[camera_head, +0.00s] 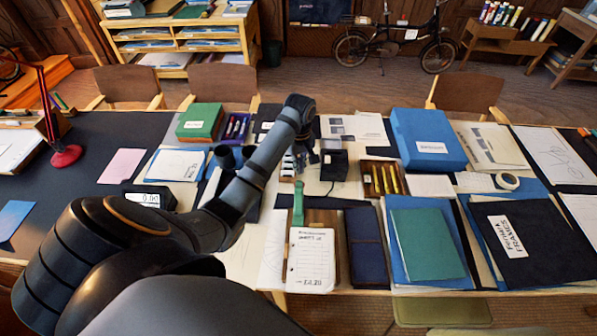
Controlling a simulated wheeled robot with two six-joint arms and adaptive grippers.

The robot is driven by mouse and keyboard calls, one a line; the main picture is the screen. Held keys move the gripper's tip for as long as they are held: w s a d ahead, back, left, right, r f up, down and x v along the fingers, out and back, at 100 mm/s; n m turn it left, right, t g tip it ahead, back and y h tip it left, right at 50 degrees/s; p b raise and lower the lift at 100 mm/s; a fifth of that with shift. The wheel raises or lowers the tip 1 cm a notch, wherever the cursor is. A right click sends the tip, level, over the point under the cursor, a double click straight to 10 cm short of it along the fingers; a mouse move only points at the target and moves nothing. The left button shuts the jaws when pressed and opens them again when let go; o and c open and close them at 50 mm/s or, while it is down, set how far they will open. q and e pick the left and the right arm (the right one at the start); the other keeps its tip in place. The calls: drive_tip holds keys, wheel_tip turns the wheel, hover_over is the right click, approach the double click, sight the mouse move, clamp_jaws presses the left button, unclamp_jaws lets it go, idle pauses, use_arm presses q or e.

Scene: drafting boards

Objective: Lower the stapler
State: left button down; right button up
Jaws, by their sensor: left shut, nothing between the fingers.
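A narrow green item (298,203) lies lengthwise at the top of a white printed pad (311,258), near the table's front edge. It may be the stapler, but it is too small to be sure. My left gripper (299,163) is shut and empty, pointing down over the middle of the table. It is beyond the green item in the picture and apart from it. The wrist and small light objects around it partly hide the fingertips. My right gripper is not in view.
A black block-like device (334,165) stands just right of the left gripper. A wooden tray with yellow tubes (383,180) and a blue box (428,139) are farther right. Dark blue (366,245) and green (427,243) folders crowd the front. The dark tabletop at left has clear patches.

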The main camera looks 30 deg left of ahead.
sight(299, 191)
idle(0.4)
use_arm(q)
drive_tip(key=shift+f, duration=2.05)
drive_tip(key=shift+s+d+r+p, duration=0.1)
drive_tip(key=shift+s+r+p, duration=0.05)
drive_tip(key=shift+p, duration=0.2)
drive_tip(key=shift+s+d+p, duration=0.5)
drive_tip(key=shift+s+p, duration=0.35)
drive_tip(key=shift+p, duration=0.25)
drive_tip(key=shift+s+d+p, duration=0.5)
drive_tip(key=shift+s+p, duration=0.3)
drive_tip(key=shift+p, duration=0.25)
wheel_tip(299, 191, up, 3)
drive_tip(key=p, duration=0.4)
drive_tip(key=shift+r, duration=1.45)
drive_tip(key=shift+f, duration=0.15)
